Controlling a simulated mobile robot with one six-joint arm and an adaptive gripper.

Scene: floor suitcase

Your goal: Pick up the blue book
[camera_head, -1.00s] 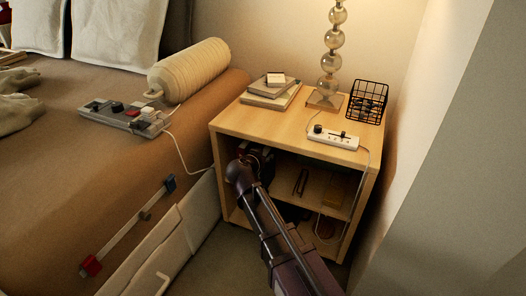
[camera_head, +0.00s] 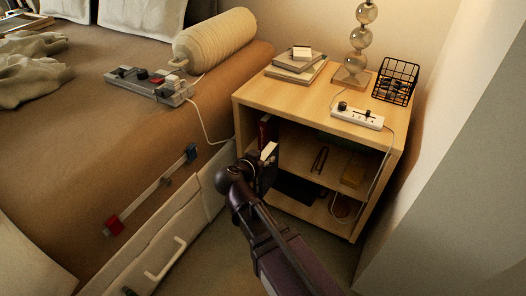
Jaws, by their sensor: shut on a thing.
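A dark book-like thing with a pale edge (camera_head: 268,151) shows at the left front of the nightstand's open shelf. It looks like the blue book, but its colour is hard to tell in the shade. My gripper (camera_head: 259,168) is shut on it, mostly hidden behind my dark arm and wrist. The thing is near the shelf's front opening; I cannot tell whether it still touches the shelf.
The wooden nightstand (camera_head: 246,101) holds stacked books (camera_head: 295,66), a lamp, a wire basket (camera_head: 396,80) and a power strip (camera_head: 356,115) on top. A red book (camera_head: 264,132) stands inside at left. A brown box (camera_head: 352,172) lies inside. The bed is left, a wall right.

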